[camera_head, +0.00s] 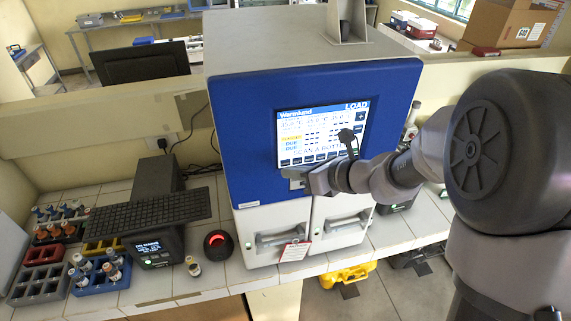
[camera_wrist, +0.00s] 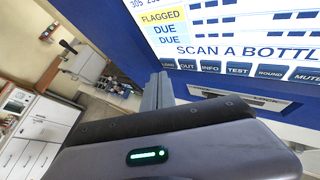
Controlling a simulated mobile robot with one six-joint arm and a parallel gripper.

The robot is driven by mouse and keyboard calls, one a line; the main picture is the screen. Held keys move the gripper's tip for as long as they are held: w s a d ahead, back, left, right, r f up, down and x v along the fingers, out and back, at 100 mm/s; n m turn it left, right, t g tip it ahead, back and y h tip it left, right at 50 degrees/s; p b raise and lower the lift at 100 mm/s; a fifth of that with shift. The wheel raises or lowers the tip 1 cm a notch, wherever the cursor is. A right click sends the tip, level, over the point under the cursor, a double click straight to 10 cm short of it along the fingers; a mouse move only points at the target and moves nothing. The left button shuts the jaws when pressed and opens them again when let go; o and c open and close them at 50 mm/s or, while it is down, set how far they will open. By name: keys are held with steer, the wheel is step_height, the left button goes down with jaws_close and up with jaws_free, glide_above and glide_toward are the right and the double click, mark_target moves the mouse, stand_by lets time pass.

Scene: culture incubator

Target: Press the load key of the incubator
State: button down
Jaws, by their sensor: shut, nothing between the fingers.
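The incubator (camera_head: 246,130) is a white cabinet with a blue upper front. Its screen (camera_head: 320,135) shows LOAD at top right and SCAN A BOTTLE near the bottom. A row of dark keys runs along the screen's lower edge. In the wrist view the leftmost key (camera_wrist: 168,65), its label partly cut to "OAD", sits beside OUT, INFO, TEST, ROUND and MUTE. My gripper (camera_head: 290,173) is shut and empty, just below the lower left corner of the screen. In the wrist view its fingers (camera_wrist: 158,92) point up just below that key; I cannot tell whether they touch the panel.
A slot (camera_wrist: 250,97) lies in the panel below the keys. A keyboard and small display (camera_head: 152,248), a red-lit round scanner (camera_head: 218,243), a vial (camera_head: 193,266) and several vial racks (camera_head: 102,275) stand on the tiled bench at left.

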steer(key=shift+s, duration=0.2)
steer(key=shift+s+d+b, duration=0.15)
steer(key=shift+s+d, duration=0.1)
steer(key=shift+s, duration=0.55)
steer(key=shift+s+d+b, duration=0.2)
steer(key=shift+s+d, duration=0.05)
steer(key=shift+s, duration=0.5)
steer(key=shift+s+d+b, duration=0.15)
steer(key=shift+s+d, duration=0.1)
steer(key=shift+s, duration=0.55)
